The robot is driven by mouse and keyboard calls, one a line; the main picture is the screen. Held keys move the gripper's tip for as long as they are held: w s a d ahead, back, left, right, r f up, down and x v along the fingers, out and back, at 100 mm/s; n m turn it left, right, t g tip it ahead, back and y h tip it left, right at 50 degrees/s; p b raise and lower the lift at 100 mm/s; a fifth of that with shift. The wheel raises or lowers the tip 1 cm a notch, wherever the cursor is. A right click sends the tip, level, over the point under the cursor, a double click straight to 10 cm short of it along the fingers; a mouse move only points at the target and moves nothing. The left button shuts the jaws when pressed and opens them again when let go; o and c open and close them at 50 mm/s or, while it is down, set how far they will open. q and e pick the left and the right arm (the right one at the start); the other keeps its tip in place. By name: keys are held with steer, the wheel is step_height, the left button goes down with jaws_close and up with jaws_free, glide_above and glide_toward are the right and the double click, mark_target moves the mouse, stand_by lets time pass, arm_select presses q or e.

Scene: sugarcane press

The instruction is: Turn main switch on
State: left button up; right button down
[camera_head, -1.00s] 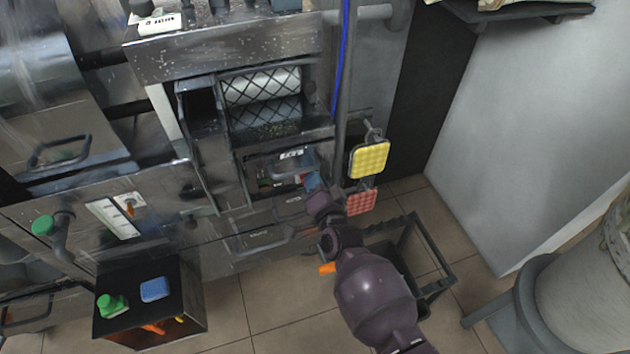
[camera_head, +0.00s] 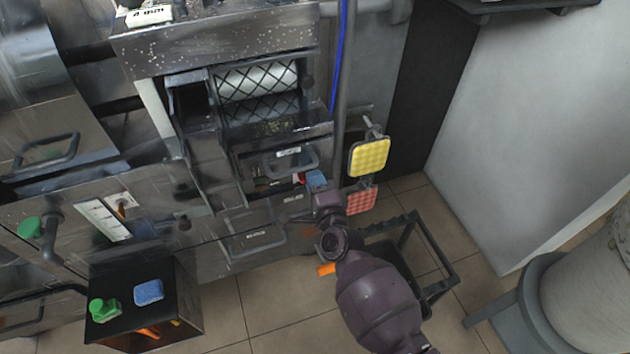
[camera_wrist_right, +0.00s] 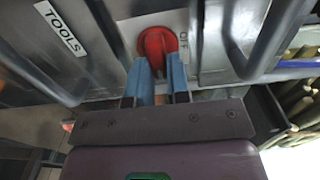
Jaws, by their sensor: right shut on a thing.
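The main switch is a red rotary knob (camera_wrist_right: 158,42) on a pale plate in the right wrist view, with the letters OFF to its right. My right gripper (camera_wrist_right: 162,72) is shut on the knob's handle, with one blue finger on each side. In the head view my right gripper (camera_head: 316,180) is at the front of the machine (camera_head: 215,40), beside a drawer. There the wrist and fingers hide most of the switch. My left gripper is not in view.
Drawer handles flank the switch, one by a TOOLS label (camera_wrist_right: 60,28). Yellow (camera_head: 369,156) and red (camera_head: 361,200) pads hang right of my gripper. A black frame (camera_head: 435,255) stands below them. A dark box (camera_head: 180,320) is at lower left.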

stand_by(0.4)
steer(key=c, duration=1.1)
jaws_free()
steer(key=shift+s+d, duration=0.15)
steer(key=shift+s, duration=0.3)
arm_select(q)
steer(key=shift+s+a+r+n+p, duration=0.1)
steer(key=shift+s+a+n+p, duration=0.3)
steer(key=shift+p, duration=0.55)
arm_select(e)
steer(key=v, duration=1)
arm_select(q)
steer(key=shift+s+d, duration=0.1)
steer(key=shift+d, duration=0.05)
